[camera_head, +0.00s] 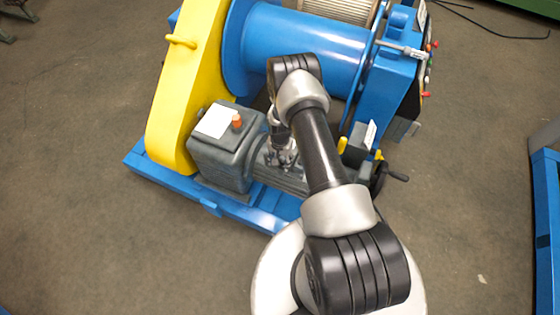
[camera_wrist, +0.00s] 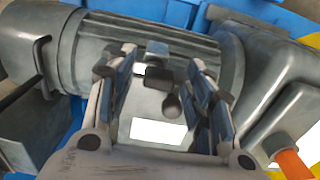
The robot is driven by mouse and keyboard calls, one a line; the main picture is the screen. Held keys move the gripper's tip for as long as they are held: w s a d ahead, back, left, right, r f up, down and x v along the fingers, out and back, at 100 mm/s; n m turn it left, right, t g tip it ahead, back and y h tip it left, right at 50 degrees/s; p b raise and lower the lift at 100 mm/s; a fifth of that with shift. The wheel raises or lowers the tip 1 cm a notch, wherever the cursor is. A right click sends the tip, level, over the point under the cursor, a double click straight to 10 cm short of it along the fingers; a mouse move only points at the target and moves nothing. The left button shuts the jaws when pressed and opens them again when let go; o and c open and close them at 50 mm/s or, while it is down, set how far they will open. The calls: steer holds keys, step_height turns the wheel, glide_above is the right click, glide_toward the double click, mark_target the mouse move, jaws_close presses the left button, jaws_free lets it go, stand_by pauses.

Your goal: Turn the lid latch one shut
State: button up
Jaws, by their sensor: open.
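In the wrist view my gripper (camera_wrist: 160,62) is open, with one finger on each side of a small grey latch-like piece (camera_wrist: 158,76) that has a dark rounded knob (camera_wrist: 171,106). I cannot tell for sure that this is lid latch one. No finger visibly closes on it. Below it is a bright white patch (camera_wrist: 158,131) on the grey housing. In the head view my gripper (camera_head: 284,158) is low over the grey motor (camera_head: 287,180), beside the grey gearbox (camera_head: 225,157); the latch is too small to make out there.
The gearbox carries an orange cap (camera_head: 237,121), also in the wrist view (camera_wrist: 291,163). A yellow chain guard (camera_head: 180,90) and a blue drum (camera_head: 305,45) rise behind. A black crank handle (camera_head: 393,174) juts out at right. The floor in front left is clear.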

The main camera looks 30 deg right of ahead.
steer(key=shift+c, duration=0.4)
steer(key=c, duration=1)
steer(key=n+b, duration=0.2)
steer(key=n, duration=0.1)
steer(key=shift+s+f+n, duration=0.1)
steer(key=shift+n, duration=0.3)
steer(key=n+b, duration=0.2)
steer(key=n, duration=0.3)
steer(key=shift+s+d, duration=0.15)
steer(key=n+b, duration=0.2)
steer(key=n, duration=0.3)
steer(key=shift+s+d, duration=0.1)
steer(key=shift+d, duration=0.05)
steer(key=shift+d+n+b, duration=0.1)
steer(key=shift+n+b, duration=0.35)
steer(key=shift+n, duration=1.65)
